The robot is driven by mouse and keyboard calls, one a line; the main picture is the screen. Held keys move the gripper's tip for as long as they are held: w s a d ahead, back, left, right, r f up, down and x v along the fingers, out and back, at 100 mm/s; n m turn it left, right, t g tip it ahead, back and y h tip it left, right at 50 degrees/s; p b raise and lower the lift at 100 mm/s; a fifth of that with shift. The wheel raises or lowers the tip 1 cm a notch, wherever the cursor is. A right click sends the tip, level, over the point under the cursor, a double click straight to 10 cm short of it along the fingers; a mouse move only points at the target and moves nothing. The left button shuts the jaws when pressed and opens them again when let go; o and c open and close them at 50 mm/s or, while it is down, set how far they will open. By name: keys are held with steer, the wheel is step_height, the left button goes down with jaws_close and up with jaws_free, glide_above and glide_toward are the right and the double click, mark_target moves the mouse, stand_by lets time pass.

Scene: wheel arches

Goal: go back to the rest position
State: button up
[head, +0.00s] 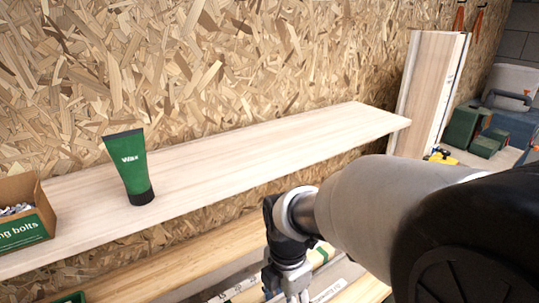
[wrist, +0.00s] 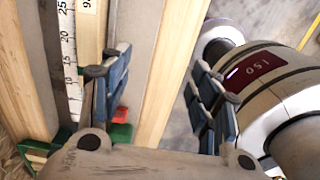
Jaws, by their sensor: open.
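My gripper (head: 290,292) hangs low at the bottom middle of the head view, in front of and below the upper shelf's front edge. Its lower end is cut off by the frame. In the wrist view my gripper (wrist: 158,68) shows two blue-padded fingers set wide apart. Nothing is held between them; boards and a grey floor show behind the gap. My arm reaches in from the right of the head view and hides part of the lower shelf.
A green wax tube (head: 130,170) stands on the upper wooden shelf (head: 260,150). A cardboard box of bolts (head: 25,215) is at the left. Boards (head: 432,90) lean at the right, near green and blue cases (head: 490,135).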

steer(key=s+d+r+m+t, duration=0.2)
steer(key=s+d+r+m, duration=0.3)
steer(key=m, duration=0.7)
steer(key=s+d+r+m+t, duration=0.2)
steer(key=s+d+r+m, duration=0.4)
steer(key=m, duration=0.6)
steer(key=s, duration=0.2)
steer(key=shift+s+r+m+t, duration=0.15)
steer(key=shift+s+m+t, duration=0.15)
steer(key=shift+s+m, duration=0.1)
steer(key=shift+c, duration=0.5)
